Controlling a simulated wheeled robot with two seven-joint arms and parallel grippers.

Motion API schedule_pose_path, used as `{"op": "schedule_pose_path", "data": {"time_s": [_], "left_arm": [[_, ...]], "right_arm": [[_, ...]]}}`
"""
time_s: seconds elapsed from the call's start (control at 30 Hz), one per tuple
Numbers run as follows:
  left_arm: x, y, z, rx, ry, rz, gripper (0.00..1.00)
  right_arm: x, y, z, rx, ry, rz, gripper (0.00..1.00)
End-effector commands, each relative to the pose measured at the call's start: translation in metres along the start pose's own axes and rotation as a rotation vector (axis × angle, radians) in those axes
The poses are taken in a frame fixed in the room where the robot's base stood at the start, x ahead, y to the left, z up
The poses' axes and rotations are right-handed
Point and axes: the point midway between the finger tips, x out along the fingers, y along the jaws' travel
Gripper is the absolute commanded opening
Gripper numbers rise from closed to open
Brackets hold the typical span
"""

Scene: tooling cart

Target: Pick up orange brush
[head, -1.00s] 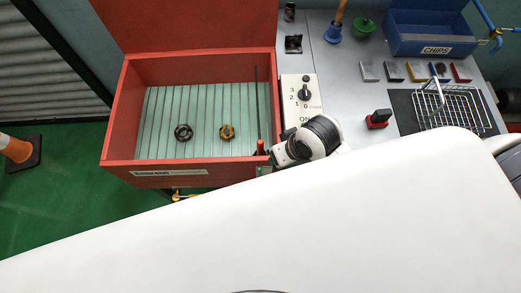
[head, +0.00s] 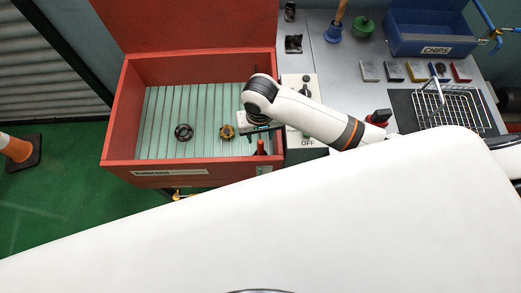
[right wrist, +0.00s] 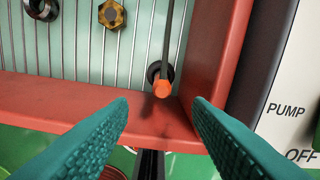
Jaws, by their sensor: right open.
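The orange brush (head: 262,147) stands in the near right corner of the red box (head: 192,170). In the right wrist view its orange end (right wrist: 162,89) shows with a dark rod running up from it. My right gripper (head: 264,129) is over that corner, above the brush. In the right wrist view the two teal fingers (right wrist: 160,108) are wide apart and empty, with the orange end beyond them and between them in the picture. The fingers appear not to touch it. My left gripper is not in view.
A pump switch panel (head: 306,142) stands right of the box. A wire basket (head: 460,108) and blue chips bin (head: 430,40) are farther right.

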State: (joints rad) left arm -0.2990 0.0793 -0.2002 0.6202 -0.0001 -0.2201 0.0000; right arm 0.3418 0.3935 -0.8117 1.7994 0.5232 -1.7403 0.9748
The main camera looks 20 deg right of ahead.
Motion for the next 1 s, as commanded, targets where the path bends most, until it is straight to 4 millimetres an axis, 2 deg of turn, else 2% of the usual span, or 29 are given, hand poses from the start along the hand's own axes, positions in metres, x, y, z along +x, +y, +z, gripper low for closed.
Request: {"op": "schedule_pose_path", "data": {"time_s": [0.13, 0.37, 0.7, 1.0], "left_arm": [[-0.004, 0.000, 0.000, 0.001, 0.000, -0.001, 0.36], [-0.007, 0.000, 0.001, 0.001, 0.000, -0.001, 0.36], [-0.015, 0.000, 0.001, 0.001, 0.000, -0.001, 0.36], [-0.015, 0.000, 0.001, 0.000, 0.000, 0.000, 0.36]], "right_arm": [[0.025, -0.001, 0.000, -0.001, 0.002, -0.002, 0.45], [0.042, -0.001, 0.001, -0.001, 0.000, 0.000, 0.45], [0.086, -0.002, 0.006, -0.002, -0.001, 0.001, 0.45], [0.090, -0.002, 0.006, -0.003, -0.003, 0.002, 0.43]]}}
